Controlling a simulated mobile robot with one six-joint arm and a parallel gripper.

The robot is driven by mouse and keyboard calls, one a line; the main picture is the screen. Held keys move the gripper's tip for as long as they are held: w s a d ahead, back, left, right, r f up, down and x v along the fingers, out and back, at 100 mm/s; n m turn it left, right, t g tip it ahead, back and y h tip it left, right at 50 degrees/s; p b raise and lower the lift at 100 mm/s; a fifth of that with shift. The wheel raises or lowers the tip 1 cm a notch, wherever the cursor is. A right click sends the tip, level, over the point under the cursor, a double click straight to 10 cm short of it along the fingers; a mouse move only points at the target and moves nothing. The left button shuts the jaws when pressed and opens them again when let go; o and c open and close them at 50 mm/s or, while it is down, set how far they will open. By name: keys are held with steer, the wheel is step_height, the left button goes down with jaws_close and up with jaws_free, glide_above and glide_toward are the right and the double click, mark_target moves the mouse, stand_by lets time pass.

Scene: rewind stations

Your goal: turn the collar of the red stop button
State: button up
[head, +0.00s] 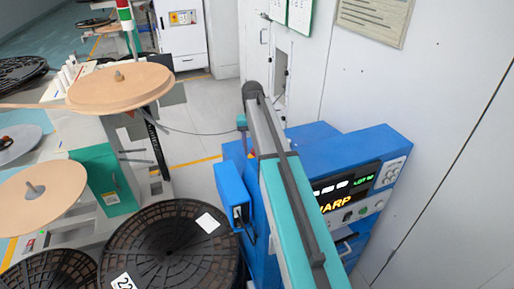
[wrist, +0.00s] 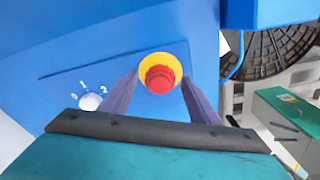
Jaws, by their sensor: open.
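The red stop button (wrist: 160,79) shows in the wrist view, on a blue panel, with a yellow collar (wrist: 147,64) around it. My gripper (wrist: 160,88) is open, with one finger to the left of the button and one to the right. The button and collar lie between the fingers, and I cannot tell whether either finger touches the collar.
A white rotary knob (wrist: 90,101) marked 0, 1, 2 sits left of the button on the same panel. A black reel (head: 172,250) lies left of the machine. A pale wall (head: 450,150) stands close on the right. Grey floor (head: 205,115) is open behind the machine.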

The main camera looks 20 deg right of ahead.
step_height(320, 180, up, 14)
steer(key=p, duration=0.8)
steer(key=shift+a, duration=0.4)
steer(key=shift+w+f, duration=0.1)
steer(key=shift+f, duration=0.1)
stand_by(0.5)
